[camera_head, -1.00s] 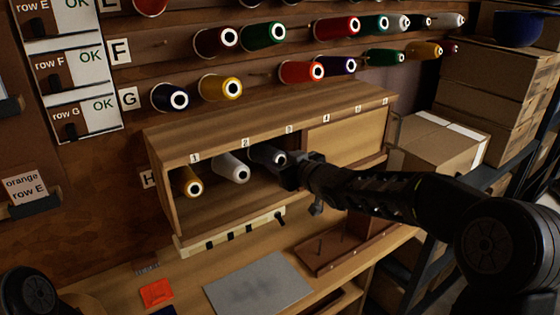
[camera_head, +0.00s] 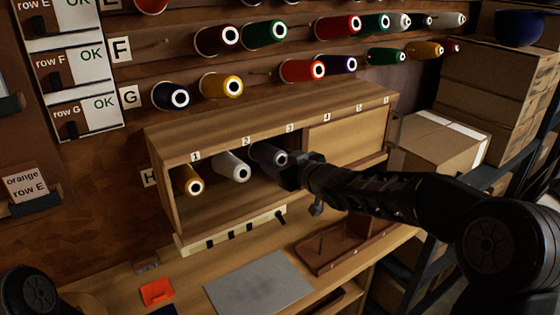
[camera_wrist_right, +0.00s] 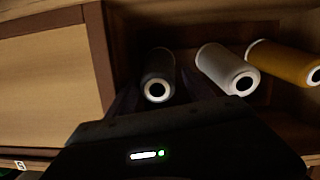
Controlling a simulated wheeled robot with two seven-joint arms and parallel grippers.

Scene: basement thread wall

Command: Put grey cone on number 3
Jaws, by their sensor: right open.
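My right gripper (camera_head: 290,170) is at the box opening, just in front of and right of the cone's tip. In the wrist view its dark fingers (camera_wrist_right: 160,95) are apart, one on each side of the tip; contact is not visible. The cone's peg is hidden. My left gripper is out of view.
The white cone (camera_head: 232,165) and yellow cone (camera_head: 188,181) sit beside the grey one. A wooden panel (camera_head: 347,140) closes the box's right part. The box's top board (camera_head: 265,115) overhangs the cones. A grey mat (camera_head: 258,285) and brown tray (camera_head: 330,262) lie below.

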